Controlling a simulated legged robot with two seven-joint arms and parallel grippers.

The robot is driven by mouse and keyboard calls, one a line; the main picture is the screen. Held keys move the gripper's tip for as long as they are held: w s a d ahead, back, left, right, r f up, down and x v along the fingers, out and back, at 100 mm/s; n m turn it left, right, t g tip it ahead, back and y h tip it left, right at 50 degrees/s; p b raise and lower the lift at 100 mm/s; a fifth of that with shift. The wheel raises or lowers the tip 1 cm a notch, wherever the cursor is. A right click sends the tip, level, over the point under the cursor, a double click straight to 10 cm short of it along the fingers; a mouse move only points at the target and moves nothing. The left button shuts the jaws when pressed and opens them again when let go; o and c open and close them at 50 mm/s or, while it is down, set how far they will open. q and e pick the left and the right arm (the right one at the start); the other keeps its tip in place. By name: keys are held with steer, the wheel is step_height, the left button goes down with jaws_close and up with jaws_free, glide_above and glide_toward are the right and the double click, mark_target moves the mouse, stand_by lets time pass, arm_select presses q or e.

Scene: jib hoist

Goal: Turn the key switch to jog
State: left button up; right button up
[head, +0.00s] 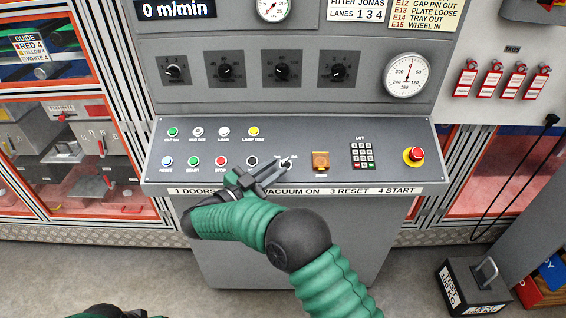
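The key switch (286,162) appears to be the small pale knob in the lower row of the grey sloping control panel (400,184). Its markings are too small to read. My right gripper (278,175) reaches in from below, its dark fingers close to the near side of the switch. I cannot tell whether the fingers touch it or how far apart they are. My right arm's green sleeve covers part of the panel's front edge and label strip. My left gripper is not in view.
Coloured buttons (193,161) lie left of the switch. An orange-yellow control (320,161), a keypad (363,153) and a red emergency stop (413,156) lie to its right. Several black dials (282,69) and a round gauge (405,74) are above. A black weight (470,283) stands on the floor.

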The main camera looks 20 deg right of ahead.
steer(key=v, duration=1.2)
steer(key=shift+a, duration=0.3)
steer(key=w+r+n+t+y+p, duration=0.4)
steer(key=w+r+n+t+y, duration=0.4)
steer(key=w+y, duration=0.25)
steer(key=s+d+f+n+g+y+p, duration=0.1)
steer(key=s+d+f+g, duration=0.4)
steer(key=s, duration=0.6)
steer(key=s+d+f+n+g+y+p, duration=0.1)
steer(key=s+d+f+n+g+y, duration=0.1)
steer(key=s, duration=0.9)
steer(key=s+d+f+n+g+y+p, duration=0.2)
steer(key=s+d+f+n+g, duration=0.2)
steer(key=s+d+f+g, duration=0.3)
steer(key=s+d+f, duration=0.1)
steer(key=s, duration=0.4)
steer(key=shift+d+g, duration=0.15)
steer(key=shift+g, duration=0.15)
